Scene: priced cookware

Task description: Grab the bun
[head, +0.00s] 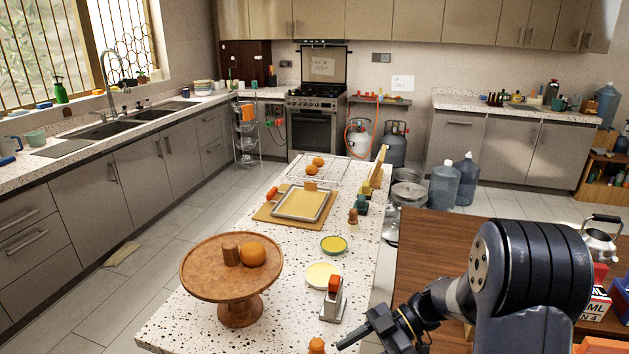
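A round orange-brown thing that looks like a bun or an orange (253,254) sits on a wooden cake stand (203,284), touching or close beside a short brown cylinder (231,255). Two smaller round orange-brown things, perhaps buns, sit on a wire rack at the far end of the speckled counter: one (318,161) behind the other (311,170). My gripper (349,342) is low in the head view, right of the stand and apart from these round things. Its fingertips are small and partly cut off, so its opening is unclear.
The speckled island (190,332) also bears a metal tray (300,204) on a board, a yellow plate (321,275), a yellow-green bowl (334,244) and a grey dispenser-like thing with a red top (333,299). A wooden table (440,245) stands right.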

